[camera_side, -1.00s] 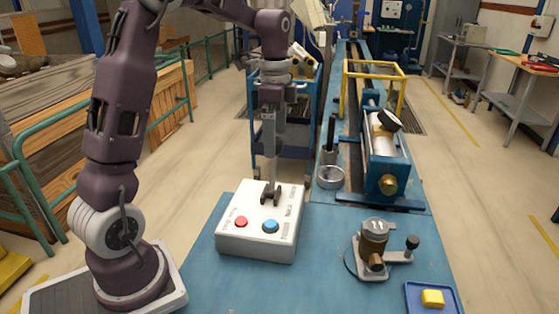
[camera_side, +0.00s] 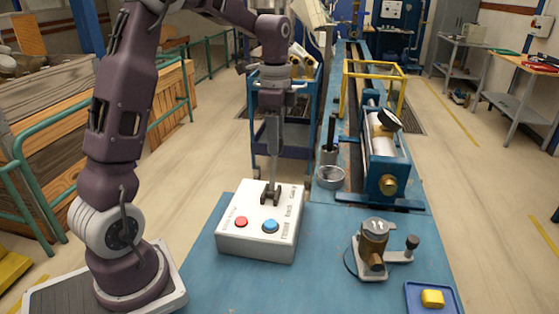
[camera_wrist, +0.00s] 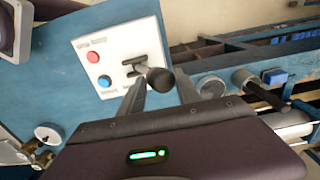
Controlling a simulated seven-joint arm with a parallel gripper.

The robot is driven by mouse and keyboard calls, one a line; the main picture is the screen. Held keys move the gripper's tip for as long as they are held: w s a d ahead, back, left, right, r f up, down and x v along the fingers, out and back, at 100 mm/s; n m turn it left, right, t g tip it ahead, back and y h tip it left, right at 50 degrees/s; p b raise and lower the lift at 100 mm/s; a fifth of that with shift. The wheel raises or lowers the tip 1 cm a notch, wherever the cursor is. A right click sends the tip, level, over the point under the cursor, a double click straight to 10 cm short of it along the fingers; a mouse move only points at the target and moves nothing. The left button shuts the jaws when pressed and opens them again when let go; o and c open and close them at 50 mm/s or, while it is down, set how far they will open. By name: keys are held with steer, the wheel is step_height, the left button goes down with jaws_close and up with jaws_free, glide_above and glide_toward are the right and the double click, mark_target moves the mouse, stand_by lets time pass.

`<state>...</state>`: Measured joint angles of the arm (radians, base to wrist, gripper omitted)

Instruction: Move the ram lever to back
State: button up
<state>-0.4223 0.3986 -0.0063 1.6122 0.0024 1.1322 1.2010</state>
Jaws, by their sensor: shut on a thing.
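The control box (camera_side: 262,247) is white and stands on the blue bench, with a red button (camera_side: 241,222) and a blue button (camera_side: 270,226) on its top. The ram lever (camera_wrist: 160,80) has a dark round knob, and its black slotted mount (camera_side: 271,193) is at the far part of the box top. My gripper (camera_side: 272,180) points down over the box. Its two fingers stand on either side of the knob in the wrist view, shut on the lever. In the side view the fingers partly hide the lever, so its exact tilt is hard to tell.
A brass valve fixture (camera_side: 374,244) stands on the bench to the right, with a blue tray (camera_side: 413,301) holding a yellow block in front of it. A silver cup (camera_side: 330,176) and a blue-framed cylinder (camera_side: 386,150) stand behind. The bench around the box is mostly clear.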

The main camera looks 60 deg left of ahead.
steer(key=shift+c, duration=1.4)
steer(key=shift+s+d+r, duration=0.45)
steer(key=shift+s+d, duration=0.35)
jaws_close()
steer(key=s+d, duration=0.5)
jaws_free()
steer(key=shift+s+d+f, duration=0.55)
steer(key=shift+s+d, duration=0.25)
steer(key=o, duration=2.1)
